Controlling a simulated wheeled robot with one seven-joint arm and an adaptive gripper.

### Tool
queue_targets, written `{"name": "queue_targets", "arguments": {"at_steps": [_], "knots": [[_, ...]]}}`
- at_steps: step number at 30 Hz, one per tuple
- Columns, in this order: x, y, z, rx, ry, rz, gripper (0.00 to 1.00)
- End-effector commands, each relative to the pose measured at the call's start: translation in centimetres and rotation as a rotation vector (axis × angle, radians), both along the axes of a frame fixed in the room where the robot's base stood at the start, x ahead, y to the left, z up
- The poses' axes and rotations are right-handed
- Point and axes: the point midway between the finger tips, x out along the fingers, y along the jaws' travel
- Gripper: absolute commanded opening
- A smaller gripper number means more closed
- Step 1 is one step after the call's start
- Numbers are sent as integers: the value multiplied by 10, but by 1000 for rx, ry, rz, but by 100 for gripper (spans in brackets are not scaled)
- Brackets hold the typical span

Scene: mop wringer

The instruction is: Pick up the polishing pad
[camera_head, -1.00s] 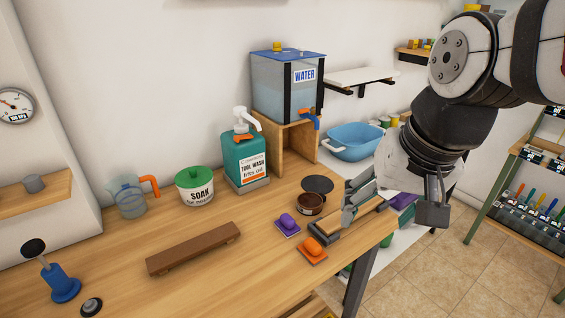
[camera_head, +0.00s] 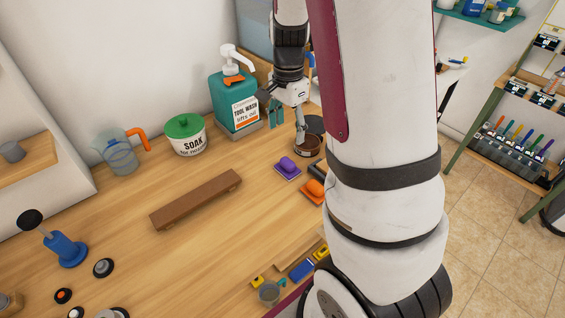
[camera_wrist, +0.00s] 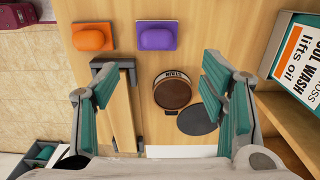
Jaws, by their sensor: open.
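Two small pad-like blocks lie on the wooden bench, and I cannot tell which is the polishing pad. One is purple (camera_head: 287,166) on a flat purple base; it also shows at the top of the wrist view (camera_wrist: 157,37). The other is orange (camera_head: 312,189) on an orange base, left of the purple one in the wrist view (camera_wrist: 92,38). My gripper (camera_wrist: 158,95) is open and empty, pointing down at the bench. Between its teal fingers, below them, lie a brown stain tin (camera_wrist: 173,91) and a wooden strip in a dark frame (camera_wrist: 122,115). Both pads lie outside the fingers.
A tool wash bottle (camera_head: 235,102) and a soak tub (camera_head: 186,134) stand at the back. A dark round lid (camera_wrist: 197,119) lies beside the tin. A brown bar (camera_head: 195,199) lies mid-bench, with clear wood around it. My arm hides the bench's right end.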

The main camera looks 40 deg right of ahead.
Motion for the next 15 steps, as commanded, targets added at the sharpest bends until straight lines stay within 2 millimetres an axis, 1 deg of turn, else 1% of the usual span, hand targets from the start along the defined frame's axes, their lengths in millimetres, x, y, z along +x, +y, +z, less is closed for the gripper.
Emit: {"name": "queue_targets", "arguments": {"at_steps": [1, 6, 10, 15], "knots": [[-1, 0, -12, 1, 5, 0, 65], [-1, 1, -43, 2, 4, 1, 65], [-1, 1, -58, 1, 2, 2, 65], [-1, 1, -67, 1, 1, 3, 65]]}}
